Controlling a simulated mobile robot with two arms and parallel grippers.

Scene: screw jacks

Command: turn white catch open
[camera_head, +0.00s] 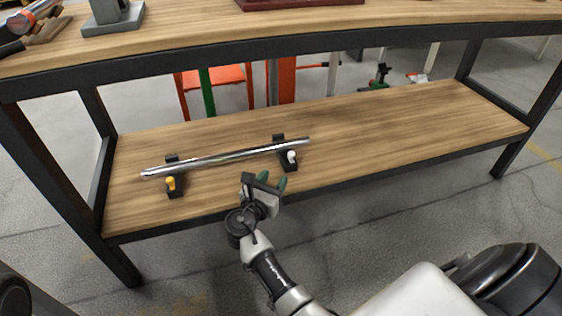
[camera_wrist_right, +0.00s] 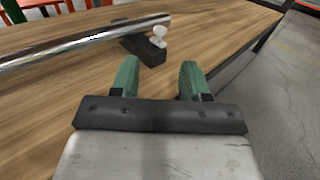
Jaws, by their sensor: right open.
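The white catch (camera_head: 291,156) sits on the front of the right black holder (camera_head: 289,166) on the lower shelf. A shiny metal rod (camera_head: 225,158) lies across this holder and a left black holder (camera_head: 175,188), which has a yellow catch (camera_head: 171,184). My right gripper (camera_head: 272,183) is open and empty, just in front of the white catch and apart from it. In the right wrist view the white catch (camera_wrist_right: 159,37) stands beyond the green fingertips (camera_wrist_right: 160,75), roughly between them. My left gripper is not in view.
The wooden lower shelf (camera_head: 400,130) is bare to the right of the holders. A dark table leg (camera_head: 60,190) stands at the left.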

